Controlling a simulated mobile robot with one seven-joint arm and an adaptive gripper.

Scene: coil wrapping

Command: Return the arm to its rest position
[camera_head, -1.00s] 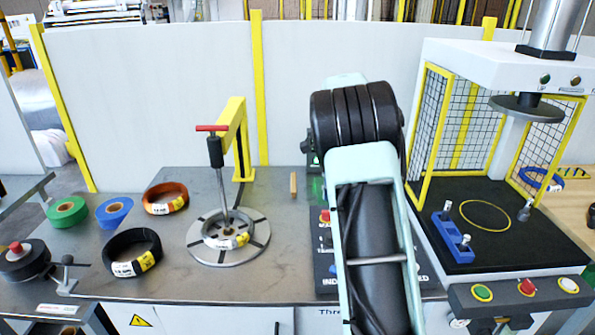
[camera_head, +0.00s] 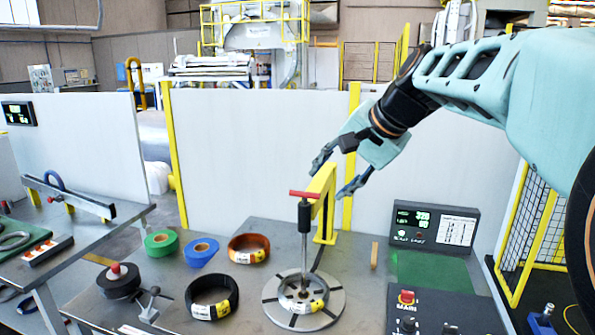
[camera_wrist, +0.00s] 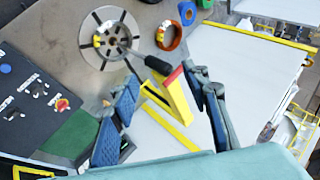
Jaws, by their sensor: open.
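My gripper (camera_head: 335,176) is open and empty. It hangs in the air above the bench, near the white partition and beside the yellow post of the clamp stand (camera_head: 322,205). In the wrist view my two fingers (camera_wrist: 165,105) stand apart, with the yellow stand and its dark handle showing between and beyond them. My arm reaches in from the right in the head view. A round slotted plate (camera_head: 303,308) sits on the bench under the red-topped clamp rod (camera_head: 304,235), with a coil lying on it.
An orange coil (camera_head: 236,249), a black coil (camera_head: 232,299), green tape (camera_head: 161,242) and blue tape (camera_head: 201,252) lie left of the plate. A display panel (camera_head: 434,227) stands to the right. The white partition (camera_head: 240,135) rises behind the bench.

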